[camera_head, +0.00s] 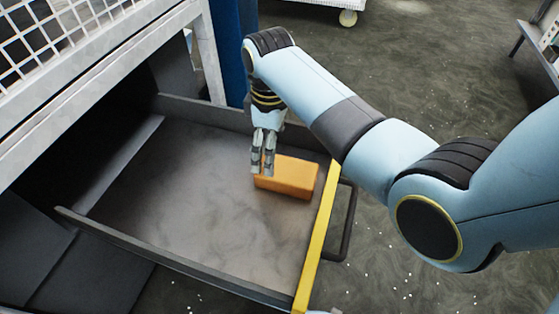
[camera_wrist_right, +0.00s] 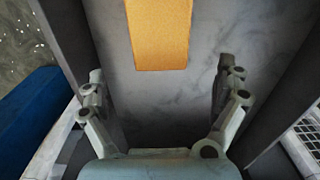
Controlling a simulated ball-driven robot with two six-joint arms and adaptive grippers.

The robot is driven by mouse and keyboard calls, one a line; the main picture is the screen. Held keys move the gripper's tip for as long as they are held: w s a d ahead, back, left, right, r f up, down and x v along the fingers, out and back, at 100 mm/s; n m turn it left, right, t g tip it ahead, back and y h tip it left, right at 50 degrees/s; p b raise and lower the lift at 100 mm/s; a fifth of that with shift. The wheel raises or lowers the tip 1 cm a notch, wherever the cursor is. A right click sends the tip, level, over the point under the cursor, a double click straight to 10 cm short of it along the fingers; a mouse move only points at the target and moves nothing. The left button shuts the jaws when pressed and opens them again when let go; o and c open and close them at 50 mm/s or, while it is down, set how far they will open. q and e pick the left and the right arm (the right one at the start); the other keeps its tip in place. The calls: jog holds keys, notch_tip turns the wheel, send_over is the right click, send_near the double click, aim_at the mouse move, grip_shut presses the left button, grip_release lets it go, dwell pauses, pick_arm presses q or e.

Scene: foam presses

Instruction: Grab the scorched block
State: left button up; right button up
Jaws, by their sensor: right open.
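An orange block (camera_head: 288,177) lies in a grey metal drawer or tray (camera_head: 200,200), near its yellow front edge. No scorch marks can be made out on the visible faces. My right gripper (camera_head: 263,172) points down into the tray at the block's left end, in front of it in the head view. In the right wrist view the block (camera_wrist_right: 160,32) is at the top middle, beyond the fingertips, and my right gripper (camera_wrist_right: 160,82) is open with nothing between its fingers. My left gripper is not in view.
The tray has raised dark side walls and a yellow front edge (camera_head: 318,238) with a dark handle (camera_head: 346,222). A white-framed press with mesh (camera_head: 40,45) stands at left. A blue post (camera_head: 228,50) stands behind the tray. Open floor lies to the right.

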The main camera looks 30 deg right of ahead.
aim_at(287, 176)
notch_tip(287, 176, down, 4)
jog(key=shift+s+r+b, duration=0.15)
jog(key=shift+b, duration=0.4)
jog(key=shift+f, duration=0.35)
jog(key=f+b, duration=0.1)
jog(key=f, duration=0.2)
jog(key=f+b, duration=0.1)
jog(key=shift+w+a+f+b, duration=0.15)
jog(key=shift+w+f+b, duration=0.1)
jog(key=shift+b, duration=0.05)
jog(key=c, duration=0.4)
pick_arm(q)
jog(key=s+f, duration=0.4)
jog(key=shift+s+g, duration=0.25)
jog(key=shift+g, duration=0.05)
pick_arm(e)
jog(key=c, duration=0.6)
